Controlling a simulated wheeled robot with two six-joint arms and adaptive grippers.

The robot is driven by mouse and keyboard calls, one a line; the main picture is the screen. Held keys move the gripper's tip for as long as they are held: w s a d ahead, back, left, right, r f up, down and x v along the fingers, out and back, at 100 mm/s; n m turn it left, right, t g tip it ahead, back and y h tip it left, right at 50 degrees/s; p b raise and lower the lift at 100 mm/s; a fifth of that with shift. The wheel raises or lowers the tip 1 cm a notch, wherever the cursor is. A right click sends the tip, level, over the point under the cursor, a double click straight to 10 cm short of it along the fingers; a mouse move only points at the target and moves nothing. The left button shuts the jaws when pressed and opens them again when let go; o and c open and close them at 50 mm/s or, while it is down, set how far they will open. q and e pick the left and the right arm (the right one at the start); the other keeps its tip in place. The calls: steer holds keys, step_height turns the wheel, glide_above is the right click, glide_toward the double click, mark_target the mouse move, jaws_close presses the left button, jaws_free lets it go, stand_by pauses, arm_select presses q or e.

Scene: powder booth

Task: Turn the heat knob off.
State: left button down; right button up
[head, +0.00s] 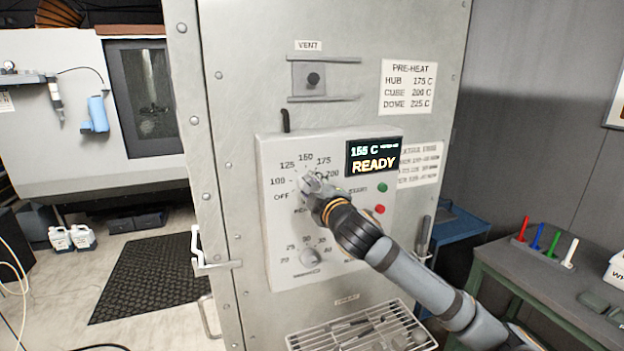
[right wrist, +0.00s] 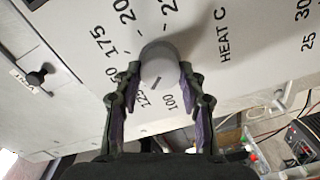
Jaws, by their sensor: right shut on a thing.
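The heat knob (right wrist: 160,66) is a round grey knob on the oven's control panel (head: 275,240). In the right wrist view my right gripper (right wrist: 158,80) has one finger on each side of it, shut on it. A dark line on the knob points toward the stretch between the 100 and 125 marks. In the head view my right gripper (head: 316,188) hides most of the knob and part of the dial, while OFF shows at the dial's lower left. The display (head: 373,157) reads about 155 C and READY. My left gripper is not in view.
A second knob (head: 310,257) sits below on the same panel, with green (head: 382,188) and red (head: 379,209) buttons to the right. A wire rack (head: 360,330) juts out below. A green bench (head: 560,285) with coloured markers stands at the right.

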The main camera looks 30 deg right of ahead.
steer(key=n+p, duration=0.2)
steer(key=n, duration=0.1)
steer(key=shift+r+n, duration=0.1)
steer(key=shift+n, duration=0.2)
steer(key=n+p, duration=0.2)
steer(key=n, duration=0.1)
steer(key=shift+n+p, duration=0.3)
steer(key=n, duration=0.1)
steer(key=n+p, duration=0.1)
steer(key=n, duration=0.1)
steer(key=n+p, duration=0.1)
steer(key=shift+f+h, duration=0.25)
steer(key=shift+h, duration=0.05)
steer(key=shift+f+n+p, duration=0.15)
steer(key=shift+n+p, duration=0.6)
steer(key=shift+n, duration=1.65)
steer(key=o, duration=1.1)
steer(key=shift+o, duration=0.2)
